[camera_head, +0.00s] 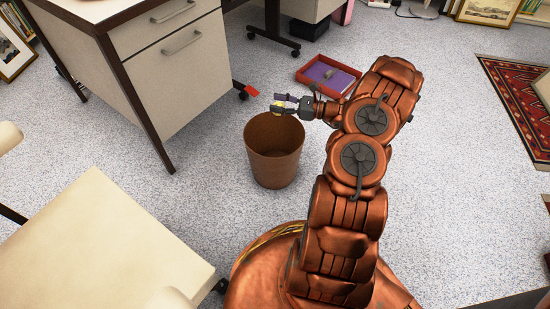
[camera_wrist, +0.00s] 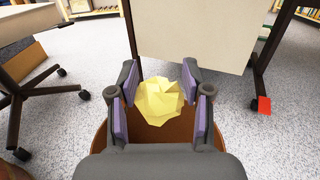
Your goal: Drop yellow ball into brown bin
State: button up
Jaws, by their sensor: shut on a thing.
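The yellow ball (camera_wrist: 159,98) looks like crumpled paper and sits between the purple-padded fingers of my gripper (camera_wrist: 160,100) in the wrist view. In the head view my gripper (camera_head: 285,104) is shut on the ball, of which only a small yellow patch shows. The brown bin (camera_head: 274,165) stands upright on the floor, its opening facing up. My gripper is over the far part of the bin's rim, with the ball held above the opening. In the wrist view the bin (camera_wrist: 178,133) shows below and behind the ball, partly hidden by my gripper.
A desk with drawers (camera_head: 170,75) stands left of and behind the bin. A cream chair seat (camera_head: 100,245) is at the lower left. A red tray (camera_head: 329,75) with a purple item lies on the floor behind my arm. A patterned rug (camera_head: 520,105) lies at the right.

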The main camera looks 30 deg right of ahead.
jog(key=shift+f+b, duration=2.05)
jog(key=shift+f, duration=1)
jog(key=o, duration=0.8)
send_near(279, 116)
jog(key=d+f, duration=0.2)
jog(key=d, duration=0.1)
jog(key=shift+w+f, duration=0.3)
